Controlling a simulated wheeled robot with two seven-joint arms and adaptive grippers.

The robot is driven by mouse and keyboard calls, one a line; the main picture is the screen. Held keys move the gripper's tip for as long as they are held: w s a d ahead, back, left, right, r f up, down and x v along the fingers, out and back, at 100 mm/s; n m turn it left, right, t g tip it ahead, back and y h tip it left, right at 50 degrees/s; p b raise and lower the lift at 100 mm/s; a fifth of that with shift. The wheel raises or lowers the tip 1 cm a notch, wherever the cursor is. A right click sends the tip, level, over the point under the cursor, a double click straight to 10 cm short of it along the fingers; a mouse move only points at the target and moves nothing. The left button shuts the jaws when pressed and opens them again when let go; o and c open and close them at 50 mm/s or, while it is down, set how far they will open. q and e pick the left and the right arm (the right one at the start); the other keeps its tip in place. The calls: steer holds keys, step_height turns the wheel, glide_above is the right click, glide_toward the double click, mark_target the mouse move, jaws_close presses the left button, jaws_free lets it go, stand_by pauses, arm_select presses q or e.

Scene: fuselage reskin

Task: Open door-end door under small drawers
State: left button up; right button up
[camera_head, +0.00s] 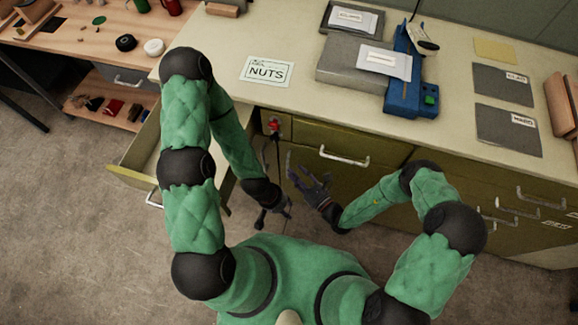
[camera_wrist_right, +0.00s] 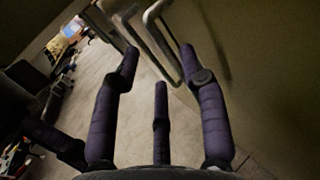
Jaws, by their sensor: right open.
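The olive-green cabinet front (camera_head: 345,190) runs below the counter, with a metal bar handle (camera_head: 343,158) near its top. Several small handles (camera_head: 520,202) show on the right part of the front. My right gripper (camera_head: 303,183) has its purple fingers spread in front of the cabinet's left part. In the right wrist view the fingers (camera_wrist_right: 160,75) are open and empty, with pale bar handles (camera_wrist_right: 160,38) just beyond their tips. Contact cannot be told. My left gripper (camera_head: 276,212) hangs lower, near the open drawer's right side; its finger state is unclear.
An open drawer (camera_head: 125,178) juts out at the left, behind my left arm. The counter (camera_head: 285,110) holds a NUTS label (camera_head: 267,71), a blue tool (camera_head: 410,75), and dark trays (camera_head: 503,84). A wooden workbench (camera_head: 95,40) stands at upper left. Floor (camera_head: 90,250) is clear at lower left.

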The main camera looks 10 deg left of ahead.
mark_target(288, 164)
steer(key=shift+b+x, duration=0.5)
steer(key=shift+x, duration=1.8)
jaws_close()
